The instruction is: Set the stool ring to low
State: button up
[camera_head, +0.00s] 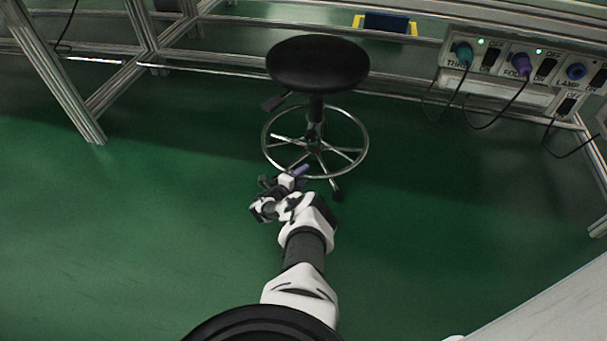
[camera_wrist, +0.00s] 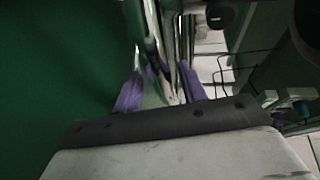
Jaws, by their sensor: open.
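The stool has a round black seat (camera_head: 318,65) on a dark column (camera_head: 316,108). Its chrome foot ring (camera_head: 366,145) circles the column low down, joined to it by spokes. My gripper (camera_head: 297,172) is at the near side of the ring, reaching toward it from the front. In the wrist view, my gripper (camera_wrist: 160,86) is open, with a purple finger on each side and shiny chrome tubes showing between and beyond them. I cannot tell whether a finger touches the ring. The ring's catch and height marking are not readable.
A lever (camera_head: 272,103) sticks out left under the seat. A control panel (camera_head: 520,65) with plugs, switches and hanging cables is at the right. Metal bench framing (camera_head: 60,80) stands behind and left. The green floor (camera_head: 130,230) at the left is clear.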

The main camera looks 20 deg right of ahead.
jog(key=p+v, duration=0.6)
jog(key=v, duration=0.7)
